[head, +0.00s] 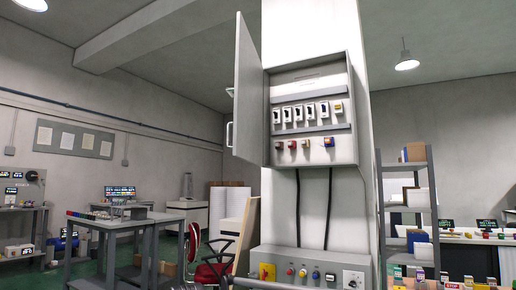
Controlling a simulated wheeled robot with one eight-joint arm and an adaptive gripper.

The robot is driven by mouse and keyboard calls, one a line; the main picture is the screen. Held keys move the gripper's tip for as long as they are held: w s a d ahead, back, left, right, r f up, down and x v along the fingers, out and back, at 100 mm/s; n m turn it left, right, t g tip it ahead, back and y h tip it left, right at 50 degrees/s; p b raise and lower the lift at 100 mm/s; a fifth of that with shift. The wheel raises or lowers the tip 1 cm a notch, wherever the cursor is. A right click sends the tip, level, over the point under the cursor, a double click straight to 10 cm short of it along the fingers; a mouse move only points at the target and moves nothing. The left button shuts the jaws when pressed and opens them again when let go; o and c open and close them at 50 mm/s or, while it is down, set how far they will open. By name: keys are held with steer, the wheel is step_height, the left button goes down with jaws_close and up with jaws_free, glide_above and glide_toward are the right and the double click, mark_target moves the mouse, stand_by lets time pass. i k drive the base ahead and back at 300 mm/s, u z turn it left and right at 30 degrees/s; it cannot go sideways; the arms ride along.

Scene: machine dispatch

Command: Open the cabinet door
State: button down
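The grey electrical cabinet (358,100) is mounted on a white column in the middle of the head view. Its door (247,90) is hinged on the left side and stands swung wide open to the left. A light handle (229,134) shows on the door's outer edge, low down. Inside the cabinet are a row of breakers (309,112) and a few coloured switches (305,145) below them. My gripper is not in this view.
A control panel (312,262) with buttons juts out below the cabinet, with two dark cables above it. A grey workbench (130,224) and a red chair (214,268) stand left. Grey shelving (379,188) with boxes stands right of the column.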

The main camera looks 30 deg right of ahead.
mark_target(247, 146)
steer(key=z, duration=0.5)
steer(key=k, duration=0.65)
steer(key=z, duration=0.25)
steer(key=i, duration=0.45)
steer(key=u, duration=0.05)
